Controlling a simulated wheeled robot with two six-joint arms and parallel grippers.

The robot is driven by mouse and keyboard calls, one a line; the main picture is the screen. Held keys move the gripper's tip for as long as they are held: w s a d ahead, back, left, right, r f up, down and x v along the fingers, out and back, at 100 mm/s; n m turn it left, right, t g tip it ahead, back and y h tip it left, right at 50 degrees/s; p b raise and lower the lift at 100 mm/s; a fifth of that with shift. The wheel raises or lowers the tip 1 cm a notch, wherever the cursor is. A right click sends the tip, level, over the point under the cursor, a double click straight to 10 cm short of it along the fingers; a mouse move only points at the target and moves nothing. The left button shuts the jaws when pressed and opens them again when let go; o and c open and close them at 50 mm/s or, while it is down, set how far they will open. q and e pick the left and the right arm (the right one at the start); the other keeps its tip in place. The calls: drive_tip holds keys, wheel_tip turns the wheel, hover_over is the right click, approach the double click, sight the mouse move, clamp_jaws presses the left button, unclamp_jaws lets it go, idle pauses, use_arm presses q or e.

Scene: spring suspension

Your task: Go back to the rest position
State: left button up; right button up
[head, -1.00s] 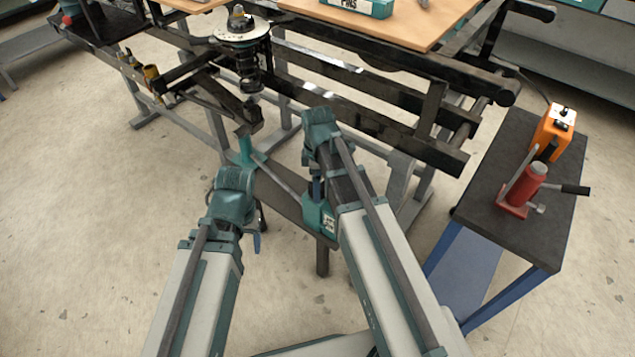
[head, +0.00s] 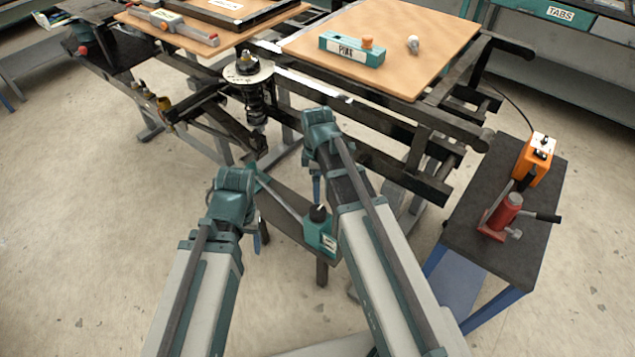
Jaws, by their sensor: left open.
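My left arm comes in from the lower left, and its gripper (head: 261,235) hangs below the teal wrist over the low grey bench. It is open, with nothing visible between its fingers, which are small and partly hidden. My right arm comes in from the lower right, its teal wrist (head: 320,124) raised in front of the frame. Its gripper is mostly hidden behind the arm, so its jaws cannot be made out. The spring strut (head: 256,100) with its round top plate (head: 247,73) stands upright in the black frame beyond both wrists.
A red jack (head: 502,213) and orange box (head: 535,160) stand on the right cart. A PINS box (head: 352,50) lies on a wooden board (head: 410,75). Floor at left is clear.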

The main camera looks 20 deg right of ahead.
idle(0.4)
use_arm(q)
wheel_tip(320, 180, up, 8)
drive_tip(key=p, duration=0.7)
drive_tip(key=shift+f+p, duration=0.15)
drive_tip(key=shift+p, duration=0.2)
use_arm(e)
drive_tip(key=s+a+r+m, duration=0.4)
drive_tip(key=s+a+m, duration=0.1)
drive_tip(key=s, duration=0.2)
drive_tip(key=s+a+r+m+h, duration=0.1)
drive_tip(key=s+a+r+m, duration=0.2)
drive_tip(key=s+a+m, duration=0.2)
drive_tip(key=shift+s+r+m, duration=0.4)
drive_tip(key=shift+s, duration=0.75)
